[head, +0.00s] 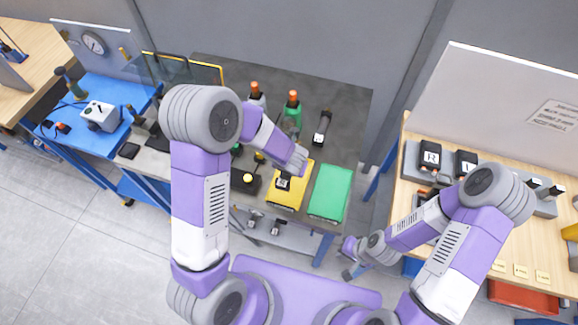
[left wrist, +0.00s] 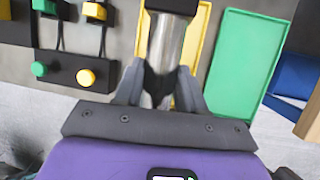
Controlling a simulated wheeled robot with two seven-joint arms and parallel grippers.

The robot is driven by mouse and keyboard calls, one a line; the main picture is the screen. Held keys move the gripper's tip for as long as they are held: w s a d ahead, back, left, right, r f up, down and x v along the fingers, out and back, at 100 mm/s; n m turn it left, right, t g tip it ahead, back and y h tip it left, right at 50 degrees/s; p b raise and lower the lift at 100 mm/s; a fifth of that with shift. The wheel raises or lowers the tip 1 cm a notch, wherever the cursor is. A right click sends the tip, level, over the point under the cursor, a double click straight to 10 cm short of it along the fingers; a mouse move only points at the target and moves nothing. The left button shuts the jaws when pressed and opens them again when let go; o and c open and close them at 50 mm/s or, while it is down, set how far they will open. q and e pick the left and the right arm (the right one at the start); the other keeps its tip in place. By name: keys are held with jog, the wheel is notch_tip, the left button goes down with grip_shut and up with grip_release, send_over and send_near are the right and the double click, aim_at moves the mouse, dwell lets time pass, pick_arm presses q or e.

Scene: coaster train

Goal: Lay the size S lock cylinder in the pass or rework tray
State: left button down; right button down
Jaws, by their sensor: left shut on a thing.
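The lock cylinder (left wrist: 168,45) is a silver metal barrel with a black end. In the left wrist view my left gripper (left wrist: 160,88) is shut on it. In the head view my left gripper (head: 297,168) is above the yellow tray (head: 275,199), and a black part with a pale label (head: 283,184) shows just below it. I cannot read the size mark. Whether the cylinder touches the tray is unclear. The green tray (head: 331,192) lies just right of the yellow one and looks empty. My right gripper (head: 350,247) hangs near the right bench, its fingers too small to judge.
A black button box (left wrist: 75,73) with green and yellow buttons stands left of the yellow tray. Orange-topped devices (head: 293,103) and a black device (head: 322,127) stand behind the trays. The right bench (head: 480,255) holds a grey rack with dark labelled blocks (head: 430,158).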

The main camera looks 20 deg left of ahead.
pick_arm(q)
jog(key=shift+f+b, duration=4.6)
jog(key=shift+f, duration=0.05)
jog(key=c, duration=0.6)
grip_release()
jog(key=shift+s+f, duration=0.1)
jog(key=shift+s, duration=0.05)
jog(key=p+v, duration=0.2)
jog(key=v, duration=0.5)
jog(key=shift+d+r, duration=0.1)
jog(key=shift+r, duration=0.25)
jog(key=shift+f, duration=0.1)
